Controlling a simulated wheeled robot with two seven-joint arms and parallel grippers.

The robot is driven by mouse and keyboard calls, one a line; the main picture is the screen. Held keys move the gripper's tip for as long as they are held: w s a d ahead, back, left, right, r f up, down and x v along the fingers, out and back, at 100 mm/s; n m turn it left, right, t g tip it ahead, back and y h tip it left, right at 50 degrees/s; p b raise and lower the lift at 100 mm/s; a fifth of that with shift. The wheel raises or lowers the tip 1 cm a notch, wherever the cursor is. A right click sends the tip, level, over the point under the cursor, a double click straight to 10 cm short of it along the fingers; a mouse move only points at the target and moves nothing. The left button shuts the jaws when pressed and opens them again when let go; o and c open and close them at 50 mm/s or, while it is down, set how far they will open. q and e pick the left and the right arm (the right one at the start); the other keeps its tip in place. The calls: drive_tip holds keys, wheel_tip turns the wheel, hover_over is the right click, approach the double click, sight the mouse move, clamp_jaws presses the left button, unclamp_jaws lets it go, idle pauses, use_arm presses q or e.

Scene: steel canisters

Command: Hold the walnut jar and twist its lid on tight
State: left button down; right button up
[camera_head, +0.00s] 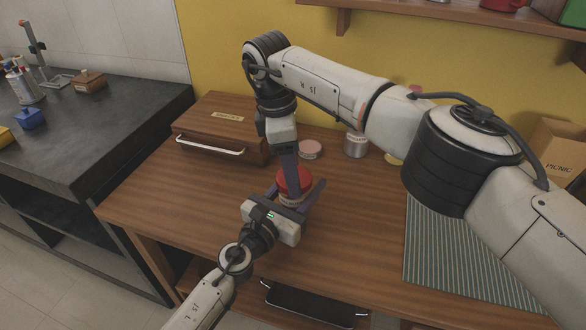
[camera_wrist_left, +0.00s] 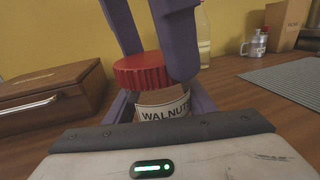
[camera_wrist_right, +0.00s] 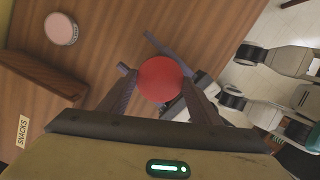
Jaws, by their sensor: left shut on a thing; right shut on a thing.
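The walnut jar stands on the wooden table; its label (camera_wrist_left: 163,111) shows in the left wrist view, with brown contents above it. Its red ridged lid (camera_head: 295,180) sits on top and also shows in the left wrist view (camera_wrist_left: 142,72) and from above in the right wrist view (camera_wrist_right: 160,79). How tightly it is seated I cannot tell. My left gripper (camera_head: 293,201) is shut on the jar body from the front, fingers either side. My right gripper (camera_wrist_right: 157,84) reaches down from above, shut on the lid. Much of the jar is hidden by the grippers.
A wooden snacks box (camera_head: 222,128) with a handle stands behind left. A pink-lidded jar (camera_head: 310,149) and a metal canister (camera_head: 356,146) stand behind. A striped mat (camera_head: 460,260) lies at right, with a picnic box (camera_head: 556,150) beyond. A dark tray (camera_head: 315,304) is at the front.

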drive_tip(key=shift+m, duration=1.2)
drive_tip(key=o, duration=1)
drive_tip(key=shift+r, duration=2.3)
drive_tip(key=shift+c, duration=0.2)
